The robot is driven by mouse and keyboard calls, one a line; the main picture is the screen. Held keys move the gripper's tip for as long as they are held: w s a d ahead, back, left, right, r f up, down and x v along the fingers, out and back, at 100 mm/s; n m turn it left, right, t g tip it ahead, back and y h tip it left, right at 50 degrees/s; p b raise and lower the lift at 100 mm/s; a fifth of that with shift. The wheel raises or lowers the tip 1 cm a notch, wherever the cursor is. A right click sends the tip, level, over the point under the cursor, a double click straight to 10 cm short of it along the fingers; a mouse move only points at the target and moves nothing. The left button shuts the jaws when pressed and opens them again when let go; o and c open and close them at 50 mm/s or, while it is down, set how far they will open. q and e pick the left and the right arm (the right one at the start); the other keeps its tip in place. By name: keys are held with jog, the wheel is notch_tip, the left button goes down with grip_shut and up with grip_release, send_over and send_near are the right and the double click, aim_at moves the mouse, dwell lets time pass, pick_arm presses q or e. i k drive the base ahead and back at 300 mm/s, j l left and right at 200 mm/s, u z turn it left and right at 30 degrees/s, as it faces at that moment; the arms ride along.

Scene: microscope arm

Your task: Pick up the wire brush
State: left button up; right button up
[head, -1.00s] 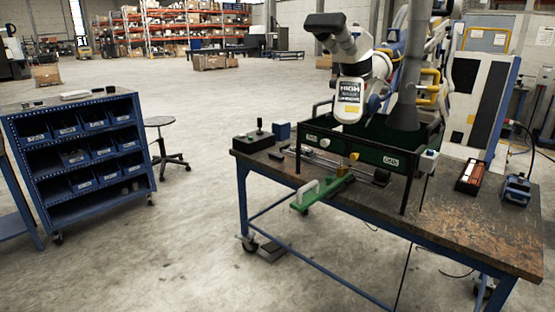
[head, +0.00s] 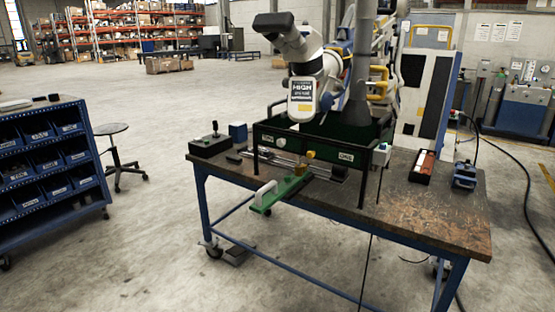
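I cannot make out a wire brush for sure in the head view. A green tool with a white handle (head: 278,193) sticks out over the front edge of the workbench (head: 430,215). A shallow dark box (head: 422,167) holding a reddish-brown, white-ended item lies on the right part of the bench. Whether either is the brush I cannot tell. Neither of my grippers shows in the view.
A white microscope (head: 303,90) stands over a dark green tray frame (head: 345,158) on the bench. A control box (head: 210,145) and a small blue device (head: 464,175) sit near its ends. A blue bin cart (head: 50,170) and a stool (head: 112,130) stand left. Open floor lies between.

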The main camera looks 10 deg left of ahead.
aim_at(231, 158)
jog(key=i+j+z, duration=0.4)
jog(key=j+z, duration=0.25)
jog(key=i+j+z, duration=0.1)
jog(key=j+z, duration=0.2)
jog(key=j, duration=0.1)
